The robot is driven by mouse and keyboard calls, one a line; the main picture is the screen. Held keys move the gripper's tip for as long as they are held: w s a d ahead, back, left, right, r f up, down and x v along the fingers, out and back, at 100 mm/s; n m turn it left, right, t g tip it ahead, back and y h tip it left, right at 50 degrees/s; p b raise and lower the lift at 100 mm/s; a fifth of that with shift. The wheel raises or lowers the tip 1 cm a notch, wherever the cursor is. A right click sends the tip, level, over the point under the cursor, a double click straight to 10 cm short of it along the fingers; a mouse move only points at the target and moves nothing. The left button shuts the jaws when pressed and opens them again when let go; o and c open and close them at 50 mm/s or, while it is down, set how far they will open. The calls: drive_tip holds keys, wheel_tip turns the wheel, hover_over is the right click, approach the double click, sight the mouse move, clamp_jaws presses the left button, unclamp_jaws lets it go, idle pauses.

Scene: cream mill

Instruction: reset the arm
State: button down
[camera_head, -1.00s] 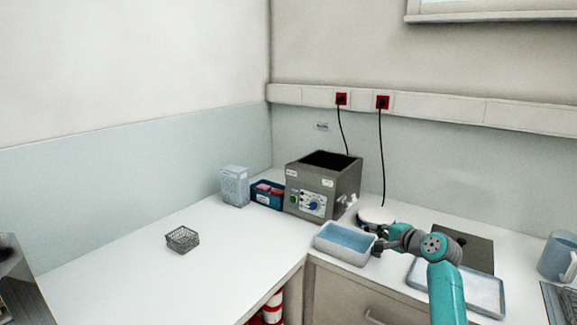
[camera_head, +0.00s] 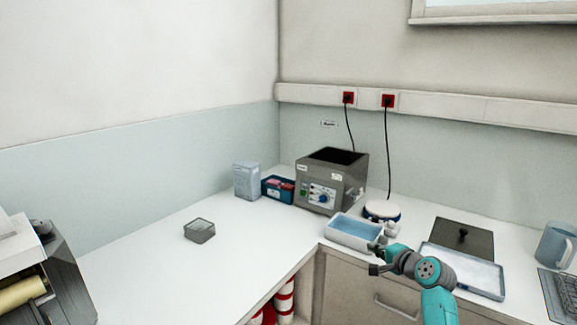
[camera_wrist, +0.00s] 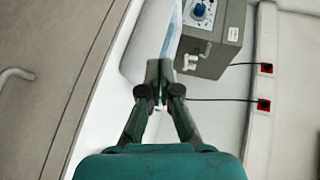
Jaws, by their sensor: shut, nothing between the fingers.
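My gripper (camera_head: 376,260) is at the end of my teal arm, above the front edge of the counter, just in front of a white basin of blue liquid (camera_head: 340,231). In the wrist view my gripper (camera_wrist: 159,66) shows its two fingers closed together, with nothing between the tips. The basin is partly covered by the fingers there. Whether the fingers touch the basin cannot be told, but they look apart from it.
A grey bath device (camera_head: 318,196) stands in the corner, a white round device (camera_head: 381,211) beside it. A shallow tray (camera_head: 465,272), dark lid plate (camera_head: 470,243) and blue mug (camera_head: 557,248) are to the right. A wire basket (camera_head: 199,231) stands on the left counter, mostly clear.

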drive_tip(key=s+a+f+n+h, duration=0.1)
drive_tip(key=s+a+f+h, duration=0.2)
drive_tip(key=s+f, duration=1.45)
drive_tip(key=s+a+f+n+h, duration=0.1)
drive_tip(key=s+f, duration=0.4)
drive_tip(key=s, duration=0.3)
drive_tip(key=s+a+f+n+h, duration=0.15)
drive_tip(key=s+f, duration=0.25)
drive_tip(key=s, duration=0.5)
drive_tip(key=s+a+r+n, duration=0.1)
drive_tip(key=s+n, duration=0.1)
drive_tip(key=s, duration=0.8)
drive_tip(key=s+r+n, duration=0.2)
drive_tip(key=s, duration=0.9)
drive_tip(key=s+a+r+n+t, duration=0.1)
drive_tip(key=s+r+n, duration=0.4)
drive_tip(key=s+r, duration=0.8)
drive_tip(key=v, duration=0.2)
drive_tip(key=shift+s+a, duration=0.25)
drive_tip(key=shift+s, duration=0.2)
drive_tip(key=shift+n, duration=0.25)
